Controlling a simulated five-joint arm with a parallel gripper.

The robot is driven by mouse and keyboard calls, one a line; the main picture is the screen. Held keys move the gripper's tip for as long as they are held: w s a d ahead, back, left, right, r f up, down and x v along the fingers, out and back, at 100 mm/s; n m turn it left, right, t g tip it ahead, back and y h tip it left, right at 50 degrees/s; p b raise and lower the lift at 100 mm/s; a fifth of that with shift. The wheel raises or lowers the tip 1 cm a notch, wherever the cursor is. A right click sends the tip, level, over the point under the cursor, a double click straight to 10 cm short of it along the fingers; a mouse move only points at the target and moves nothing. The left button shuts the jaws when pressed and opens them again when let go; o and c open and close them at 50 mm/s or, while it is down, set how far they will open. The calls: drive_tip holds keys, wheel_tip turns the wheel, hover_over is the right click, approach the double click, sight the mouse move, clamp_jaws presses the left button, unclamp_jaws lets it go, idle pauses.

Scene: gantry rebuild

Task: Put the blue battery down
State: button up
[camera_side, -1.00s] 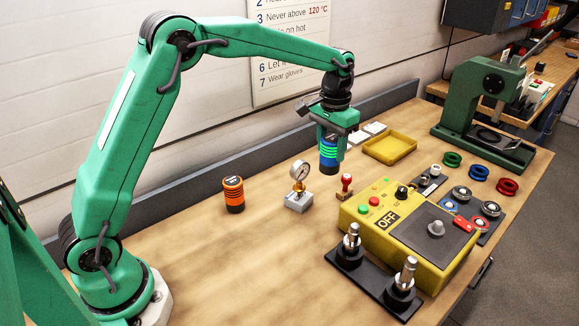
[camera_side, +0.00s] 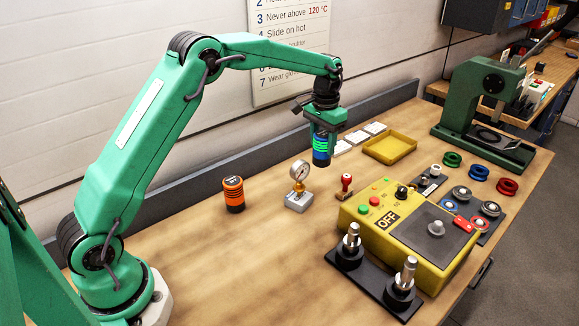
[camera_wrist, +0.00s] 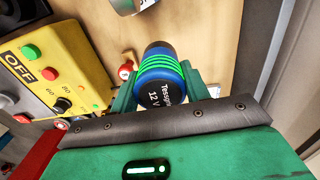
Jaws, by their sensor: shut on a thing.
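The blue battery (camera_side: 321,154) has green bands and hangs upright in my gripper (camera_side: 323,138), behind the pressure gauge in the side view. In the wrist view the blue battery (camera_wrist: 160,70) shows its labelled end, which reads 12 V, between the fingers of my gripper (camera_wrist: 158,88). My gripper is shut on it. Its lower end looks to be a little above the wooden bench (camera_side: 270,255), but I cannot tell the exact gap.
An orange and black battery (camera_side: 233,195) stands to the left. A pressure gauge (camera_side: 299,188) and a red-handled stamp (camera_side: 345,186) stand in front. White tiles (camera_side: 358,137) and a yellow tray (camera_side: 390,148) lie to the right, beyond a yellow control box (camera_side: 405,235). Bench between the orange battery and gauge is clear.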

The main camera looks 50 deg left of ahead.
drive_tip(key=w+a+f, duration=0.2)
drive_tip(key=a+f, duration=0.2)
drive_tip(key=a, duration=0.2)
drive_tip(key=shift+w+a, duration=0.3)
drive_tip(key=shift+f, duration=0.15)
drive_tip(key=shift+f, duration=1.95)
drive_tip(key=shift+f, duration=0.15)
drive_tip(key=o, duration=1.2)
drive_tip(key=shift+o, duration=0.2)
wheel_tip(320, 180, up, 12)
